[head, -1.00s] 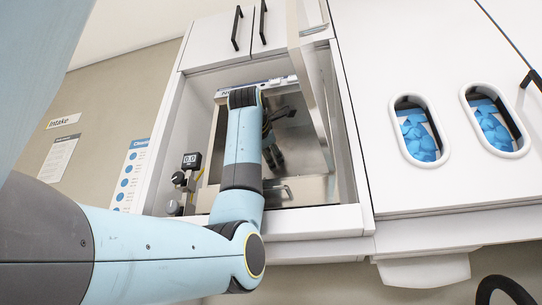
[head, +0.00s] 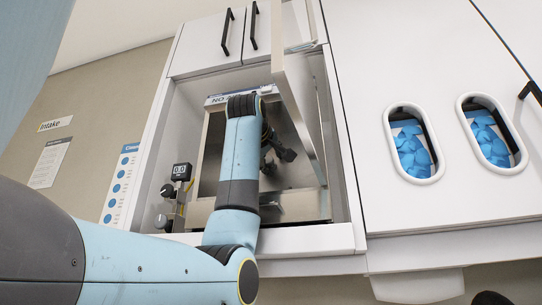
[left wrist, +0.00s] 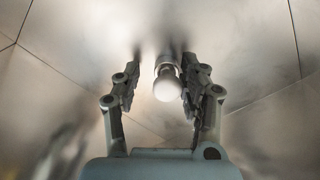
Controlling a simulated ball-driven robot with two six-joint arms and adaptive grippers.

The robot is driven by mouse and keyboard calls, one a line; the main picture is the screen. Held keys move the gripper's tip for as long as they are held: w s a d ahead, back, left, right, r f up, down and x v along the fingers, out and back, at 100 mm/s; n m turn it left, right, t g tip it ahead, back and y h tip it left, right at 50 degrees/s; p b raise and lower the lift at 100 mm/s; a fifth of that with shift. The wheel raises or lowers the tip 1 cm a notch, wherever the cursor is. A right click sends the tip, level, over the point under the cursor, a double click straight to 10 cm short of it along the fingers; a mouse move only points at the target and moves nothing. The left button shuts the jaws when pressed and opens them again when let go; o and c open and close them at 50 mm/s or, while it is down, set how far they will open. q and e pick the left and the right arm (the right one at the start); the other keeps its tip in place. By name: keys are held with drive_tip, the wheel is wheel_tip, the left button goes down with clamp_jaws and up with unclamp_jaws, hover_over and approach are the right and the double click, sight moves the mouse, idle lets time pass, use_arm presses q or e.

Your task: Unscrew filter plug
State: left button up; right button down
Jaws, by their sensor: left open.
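The filter plug (left wrist: 167,84), a pale round knob on a short metallic neck, shows in the left wrist view against the steel chamber wall. My left gripper (left wrist: 161,66) is open, with one finger on each side of the plug. The plug lies closer to the right finger; I cannot tell whether they touch. In the head view my left gripper (head: 278,152) is inside the open autoclave chamber (head: 210,160), partly hidden behind my own wrist. The plug cannot be made out there. My right gripper is not in view.
The open chamber door (head: 298,105) stands close to the right of my left arm. A small gauge reading 0.0 (head: 181,171) and knobs are left of the chamber. White panels with two oval windows (head: 411,145) showing blue items are at the right.

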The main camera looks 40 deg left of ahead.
use_arm(q)
drive_tip(key=m, duration=0.2)
drive_tip(key=m+p, duration=0.1)
drive_tip(key=m, duration=0.1)
drive_tip(key=shift+a+m+p, duration=0.2)
drive_tip(key=shift+m+p, duration=0.1)
drive_tip(key=m+p, duration=0.2)
drive_tip(key=m, duration=0.2)
drive_tip(key=shift+r+m+p, duration=0.15)
drive_tip(key=shift+m+p, duration=0.25)
drive_tip(key=shift+a+m+p, duration=0.1)
drive_tip(key=shift+m+p, duration=0.25)
drive_tip(key=shift+m, duration=0.55)
drive_tip(key=shift+f, duration=0.25)
